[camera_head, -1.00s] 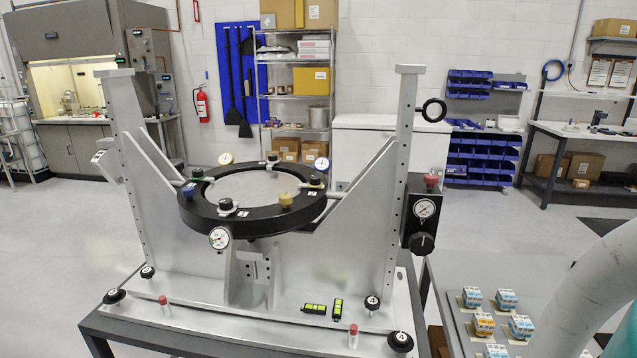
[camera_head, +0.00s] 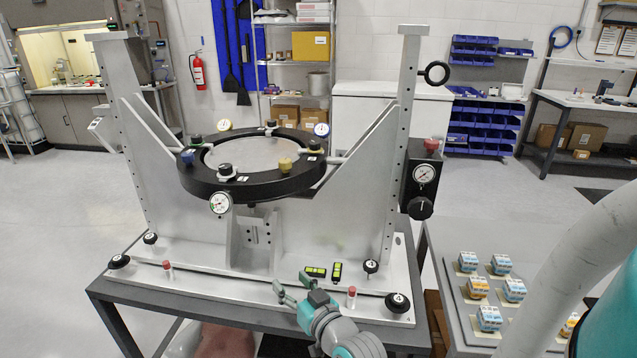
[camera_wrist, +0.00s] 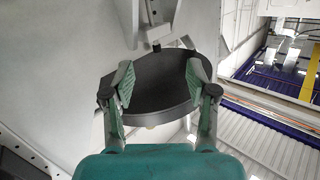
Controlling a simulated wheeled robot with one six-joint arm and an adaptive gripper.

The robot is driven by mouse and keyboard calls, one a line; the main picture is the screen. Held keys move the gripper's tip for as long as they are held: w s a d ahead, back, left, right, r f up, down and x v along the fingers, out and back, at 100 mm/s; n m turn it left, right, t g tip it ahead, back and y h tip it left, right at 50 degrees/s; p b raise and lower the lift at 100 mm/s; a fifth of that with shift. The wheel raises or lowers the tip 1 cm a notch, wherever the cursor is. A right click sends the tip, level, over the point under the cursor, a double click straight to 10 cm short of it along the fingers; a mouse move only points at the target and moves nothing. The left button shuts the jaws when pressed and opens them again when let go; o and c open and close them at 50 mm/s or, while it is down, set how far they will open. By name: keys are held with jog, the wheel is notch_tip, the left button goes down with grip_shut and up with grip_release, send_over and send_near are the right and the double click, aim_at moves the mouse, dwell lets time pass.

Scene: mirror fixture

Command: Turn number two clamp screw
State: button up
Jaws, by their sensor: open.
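The mirror fixture's black ring (camera_head: 250,190) sits between two grey uprights in the head view. Small knobs stand on it: a blue one (camera_head: 187,158), a yellow one (camera_head: 286,164) and several black ones, including one at the front (camera_head: 225,171). Small white tags lie beside some knobs; I cannot read which is number two. My gripper (camera_head: 292,282) is open and empty at the front edge of the base plate, below and in front of the ring. In the wrist view, my gripper (camera_wrist: 160,82) has its fingers spread before a dark rounded part (camera_wrist: 160,98).
Round black knobs stand on the base plate (camera_head: 235,283), one at the front right (camera_head: 397,302). Two green-yellow levels (camera_head: 316,271) and a red-topped peg (camera_head: 351,291) are close to my gripper. A gauge box (camera_head: 420,180) hangs on the right upright. A side table holds small blocks (camera_head: 490,317).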

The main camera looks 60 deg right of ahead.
jog(key=w+d+r+h, duration=0.1)
jog(key=w+d+r, duration=0.1)
jog(key=d+r, duration=0.8)
jog(key=h, duration=0.1)
send_near(318, 147)
jog(key=x, duration=0.9)
jog(key=shift+w+d+r, duration=0.1)
jog(key=shift+w, duration=0.2)
jog(key=shift+c, duration=0.3)
grip_shut()
